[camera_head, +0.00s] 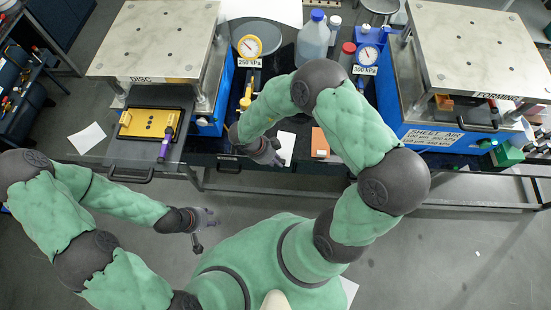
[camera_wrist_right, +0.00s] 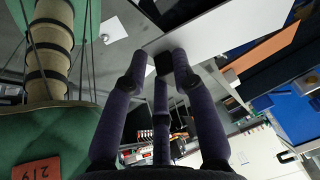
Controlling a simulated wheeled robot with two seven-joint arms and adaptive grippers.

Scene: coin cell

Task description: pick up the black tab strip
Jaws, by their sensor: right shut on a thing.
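A pale strip (camera_head: 286,147) lies at the front edge of the bench in the head view, beside my right gripper (camera_head: 272,155). It shows large in the right wrist view (camera_wrist_right: 235,30). There a small dark block (camera_wrist_right: 163,64), which looks like its black tab, sits between the fingertips of my right gripper (camera_wrist_right: 161,62). My right gripper is shut on this black tab strip. The fingers hide part of the tab. I cannot tell whether the strip is clear of the bench. My left gripper (camera_head: 204,219) is open and empty, low in front of the bench.
An orange strip (camera_head: 320,143) lies just right of the pale one. A yellow plate (camera_head: 150,123) in a black tray is at the left, with a purple-handled tool (camera_head: 166,144). Presses, gauges and a bottle (camera_head: 313,40) stand behind.

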